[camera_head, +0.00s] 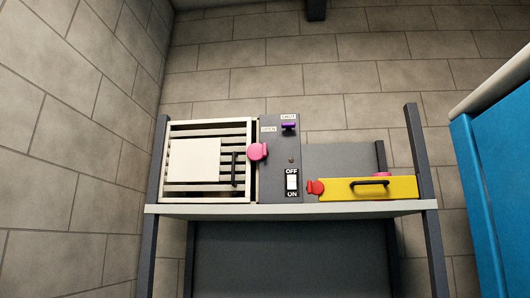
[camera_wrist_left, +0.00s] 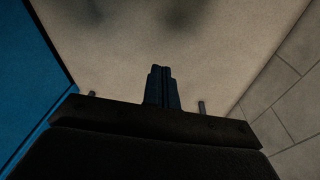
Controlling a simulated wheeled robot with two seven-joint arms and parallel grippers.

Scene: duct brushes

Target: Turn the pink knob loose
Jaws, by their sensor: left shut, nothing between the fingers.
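The pink knob (camera_head: 258,151) sits at the left edge of a grey control panel (camera_head: 280,170), beside a slatted cream grille (camera_head: 205,192). A black handle (camera_head: 234,168) is on the grille just left of the knob. My left gripper (camera_wrist_left: 161,70) shows only in the left wrist view, with its dark fingers together and nothing between them. The knob is not in that view, and neither gripper is in the head view, so their distance from the knob cannot be told.
The panel has a purple knob (camera_head: 289,125) and an OFF/ON switch (camera_head: 292,183). A yellow drawer-like box (camera_head: 375,188) with a red knob (camera_head: 315,187) is on the shelf (camera_head: 290,209). A blue object (camera_head: 480,190) stands at right. Brick walls enclose the place.

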